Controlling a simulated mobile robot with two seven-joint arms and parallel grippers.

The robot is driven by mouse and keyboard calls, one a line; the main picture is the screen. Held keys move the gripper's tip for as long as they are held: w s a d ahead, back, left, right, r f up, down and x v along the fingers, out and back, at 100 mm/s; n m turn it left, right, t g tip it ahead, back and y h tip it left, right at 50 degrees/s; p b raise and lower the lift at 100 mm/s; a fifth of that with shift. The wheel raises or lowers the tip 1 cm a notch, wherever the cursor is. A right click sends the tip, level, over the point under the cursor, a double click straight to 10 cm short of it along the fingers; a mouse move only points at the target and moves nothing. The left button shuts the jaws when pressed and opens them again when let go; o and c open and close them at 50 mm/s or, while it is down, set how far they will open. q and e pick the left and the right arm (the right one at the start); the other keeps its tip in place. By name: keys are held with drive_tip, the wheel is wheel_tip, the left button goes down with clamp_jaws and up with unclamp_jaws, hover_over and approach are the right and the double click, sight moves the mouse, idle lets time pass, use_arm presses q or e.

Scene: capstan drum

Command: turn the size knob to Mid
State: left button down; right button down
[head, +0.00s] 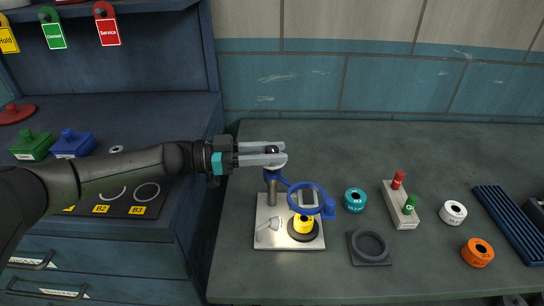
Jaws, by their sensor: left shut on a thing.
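A small device stands on the table, with a pale base plate (268,240), a grey post and a blue ring (291,197) on an arm. A round pale knob with a dark top (276,158) sits at the top of the post. I take it for the size knob, but no marking on it is readable. My left gripper (274,152) reaches in from the left and is shut on this knob, one finger on each side, hiding part of it. A yellow drum (303,224) sits on a dark disc on the base plate, below the ring. My right gripper does not show.
The back of the table is clear.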

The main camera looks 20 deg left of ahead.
use_arm(q)
drive_tip(key=shift+f+m+g+h+b, duration=0.1)
drive_tip(key=shift+m+g+h+b, duration=0.4)
drive_tip(key=shift+m+g+b, duration=0.95)
drive_tip(key=shift+g, duration=0.55)
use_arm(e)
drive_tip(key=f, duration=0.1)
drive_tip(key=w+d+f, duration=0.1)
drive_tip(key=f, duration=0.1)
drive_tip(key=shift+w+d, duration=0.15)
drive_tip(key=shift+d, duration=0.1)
use_arm(q)
drive_tip(key=c, duration=0.9)
unclamp_jaws()
drive_tip(key=o, duration=0.4)
drive_tip(key=shift+c, duration=0.2)
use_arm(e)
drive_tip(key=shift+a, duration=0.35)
